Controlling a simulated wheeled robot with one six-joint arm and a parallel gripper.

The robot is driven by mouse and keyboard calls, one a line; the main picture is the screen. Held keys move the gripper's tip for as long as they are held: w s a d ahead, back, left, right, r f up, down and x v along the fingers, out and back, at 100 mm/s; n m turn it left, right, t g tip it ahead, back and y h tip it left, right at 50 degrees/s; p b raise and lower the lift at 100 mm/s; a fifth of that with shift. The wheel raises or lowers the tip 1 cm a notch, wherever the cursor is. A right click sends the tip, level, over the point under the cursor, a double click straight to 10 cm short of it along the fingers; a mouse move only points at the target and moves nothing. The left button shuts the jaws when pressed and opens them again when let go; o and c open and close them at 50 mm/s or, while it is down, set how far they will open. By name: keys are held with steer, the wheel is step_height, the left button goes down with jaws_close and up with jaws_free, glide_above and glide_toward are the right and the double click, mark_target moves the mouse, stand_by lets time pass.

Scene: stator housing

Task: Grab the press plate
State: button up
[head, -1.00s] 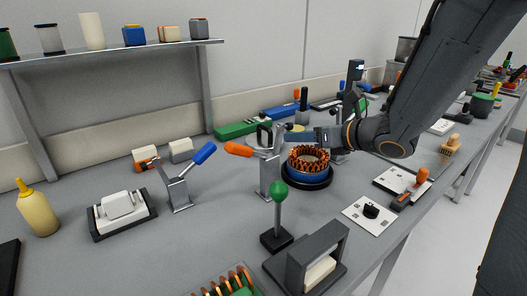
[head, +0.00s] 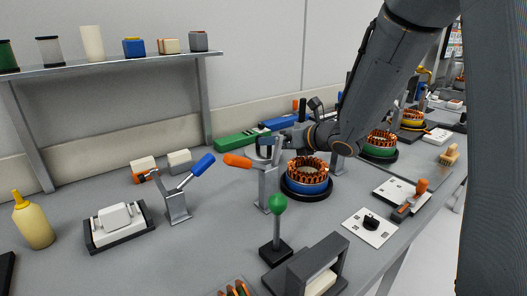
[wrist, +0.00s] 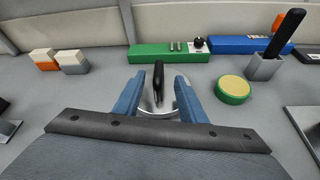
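The press plate (wrist: 158,102) is a shiny silver disc with an upright black handle (wrist: 158,78). It stands on the bench in the wrist view. My gripper (wrist: 159,84) is open, with one blue finger on the left and one on the right of the handle. Gaps show between the handle and both fingers. The near part of the disc is hidden by the fingers and gripper body. In the head view my gripper (head: 279,131) is behind the toggle clamp and stator, and the plate cannot be made out clearly.
An orange-handled clamp (head: 266,180) and a blue stator with copper coils (head: 307,178) stand in front of my gripper in the head view. A green-yellow round tin (wrist: 233,90) is right of the plate, and a green box (wrist: 165,52) is behind it.

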mark_target(263, 147)
steer(key=x, duration=0.5)
steer(key=shift+r, duration=0.35)
steer(key=shift+c, duration=0.3)
jaws_close()
